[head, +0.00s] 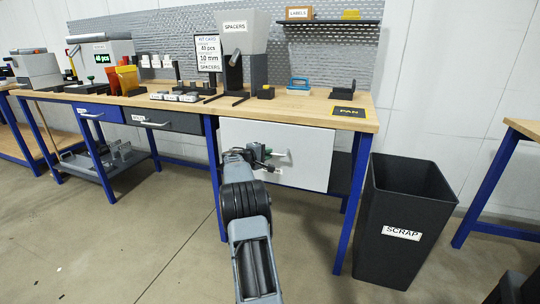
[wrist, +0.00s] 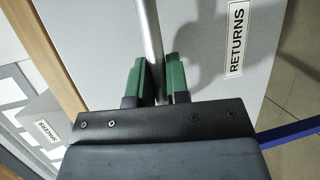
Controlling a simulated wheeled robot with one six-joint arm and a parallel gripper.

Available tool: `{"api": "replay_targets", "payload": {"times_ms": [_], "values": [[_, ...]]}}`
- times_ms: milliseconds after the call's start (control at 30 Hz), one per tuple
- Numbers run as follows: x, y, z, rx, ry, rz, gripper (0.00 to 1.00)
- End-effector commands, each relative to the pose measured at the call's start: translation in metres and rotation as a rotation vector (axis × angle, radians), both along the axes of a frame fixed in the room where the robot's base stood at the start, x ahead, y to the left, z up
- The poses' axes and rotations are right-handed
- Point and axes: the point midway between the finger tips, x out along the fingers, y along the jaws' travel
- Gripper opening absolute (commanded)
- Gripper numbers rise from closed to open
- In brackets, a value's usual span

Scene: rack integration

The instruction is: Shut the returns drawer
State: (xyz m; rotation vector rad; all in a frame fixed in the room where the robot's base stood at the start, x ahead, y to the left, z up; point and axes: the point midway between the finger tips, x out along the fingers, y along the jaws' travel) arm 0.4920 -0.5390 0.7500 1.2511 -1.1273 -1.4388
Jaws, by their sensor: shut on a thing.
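The returns drawer (head: 310,152) has a large pale front under the right part of the workbench, with its top edge close below the worktop. I cannot tell whether a small gap is left behind the front. In the wrist view the drawer front (wrist: 210,80) carries a RETURNS label (wrist: 236,40). Its metal bar handle (wrist: 150,35) runs between the green fingertips. My gripper (wrist: 159,78) is shut on that handle. In the head view my gripper (head: 266,155) is at the drawer front, and my arm hides the front's lower left part.
The wooden worktop (head: 330,113) overhangs just above the drawer, bearing a PAN plate (head: 349,111) and the SPACERS hopper (head: 242,35). A blue bench leg (head: 352,200) and a dark SCRAP bin (head: 400,245) stand to the right. Two other drawers (head: 165,121) are at the left. The floor in front is clear.

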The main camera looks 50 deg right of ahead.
Motion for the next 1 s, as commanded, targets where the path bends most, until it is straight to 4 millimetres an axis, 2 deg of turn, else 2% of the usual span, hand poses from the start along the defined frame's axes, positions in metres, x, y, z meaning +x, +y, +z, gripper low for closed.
{"api": "replay_targets", "payload": {"times_ms": [200,367,400,633,867,1000], "values": [[0.003,-0.012,0.000,0.001,-0.001,0.008,0.00],[0.002,-0.013,0.000,0.001,-0.001,0.008,0.00],[0.002,-0.014,0.000,0.001,0.000,0.007,0.17],[-0.001,-0.016,0.000,0.000,0.000,0.001,0.39],[-0.001,-0.016,0.000,0.000,0.000,0.000,0.40],[0.000,-0.007,0.002,0.000,-0.001,0.002,0.40]]}}
